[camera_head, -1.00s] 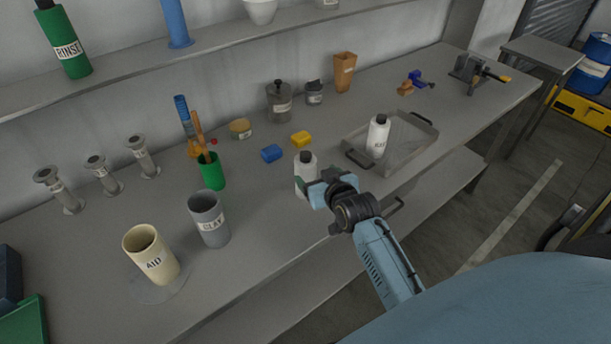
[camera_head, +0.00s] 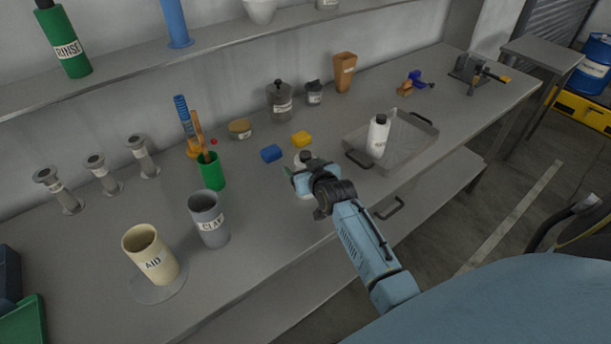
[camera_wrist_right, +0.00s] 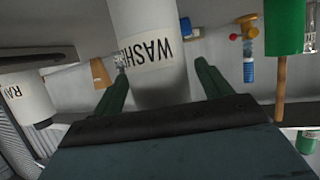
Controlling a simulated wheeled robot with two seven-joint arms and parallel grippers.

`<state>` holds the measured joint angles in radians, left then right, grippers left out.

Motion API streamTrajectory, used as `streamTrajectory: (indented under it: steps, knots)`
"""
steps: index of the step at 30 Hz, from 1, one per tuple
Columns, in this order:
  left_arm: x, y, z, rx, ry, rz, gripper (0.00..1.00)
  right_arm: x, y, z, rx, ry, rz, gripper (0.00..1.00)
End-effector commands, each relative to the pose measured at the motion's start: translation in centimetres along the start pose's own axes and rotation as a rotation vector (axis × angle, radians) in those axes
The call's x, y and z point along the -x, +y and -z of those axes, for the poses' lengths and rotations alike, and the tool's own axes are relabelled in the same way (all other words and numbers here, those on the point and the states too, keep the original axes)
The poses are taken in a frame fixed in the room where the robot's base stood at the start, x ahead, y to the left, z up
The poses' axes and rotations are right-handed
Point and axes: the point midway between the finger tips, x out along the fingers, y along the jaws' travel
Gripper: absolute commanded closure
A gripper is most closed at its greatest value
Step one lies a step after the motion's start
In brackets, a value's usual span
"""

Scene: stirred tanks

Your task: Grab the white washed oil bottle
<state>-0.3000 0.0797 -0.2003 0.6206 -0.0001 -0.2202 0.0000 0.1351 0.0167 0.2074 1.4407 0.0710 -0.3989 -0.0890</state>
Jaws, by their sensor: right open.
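The white washed oil bottle (camera_wrist_right: 152,75), with a label starting "WASH", stands upright on the bench. In the right wrist view, my right gripper's two green fingers (camera_wrist_right: 160,90) are open, one on each side of the bottle, with gaps between. A second white bottle (camera_head: 378,136), labelled starting "RA" in the wrist view (camera_wrist_right: 25,95), stands in the tray. My left gripper is not in view.
The grey metal tray (camera_head: 415,122) lies to the right of the bottle. A green cup (camera_head: 212,172), grey CLAY cup (camera_head: 209,220) and cream AID cup (camera_head: 150,255) stand to the left. The front bench edge is close.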

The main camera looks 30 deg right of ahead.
Motion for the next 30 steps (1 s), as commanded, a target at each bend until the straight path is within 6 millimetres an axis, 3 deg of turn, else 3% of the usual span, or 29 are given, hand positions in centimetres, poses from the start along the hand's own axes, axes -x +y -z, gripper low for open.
streamTrajectory:
  steps: [2,15,23,30]
  knots:
    - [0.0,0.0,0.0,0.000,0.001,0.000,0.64,0.0,0.0,0.0,0.000,0.000,0.000,0.25]
    - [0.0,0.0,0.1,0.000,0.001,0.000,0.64,0.0,0.0,0.0,0.000,-0.001,0.000,0.82]
    - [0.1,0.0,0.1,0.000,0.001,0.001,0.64,0.1,0.0,0.4,0.001,0.003,0.000,0.82]
    - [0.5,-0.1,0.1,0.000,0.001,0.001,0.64,1.6,0.0,4.1,0.001,0.008,0.000,0.82]
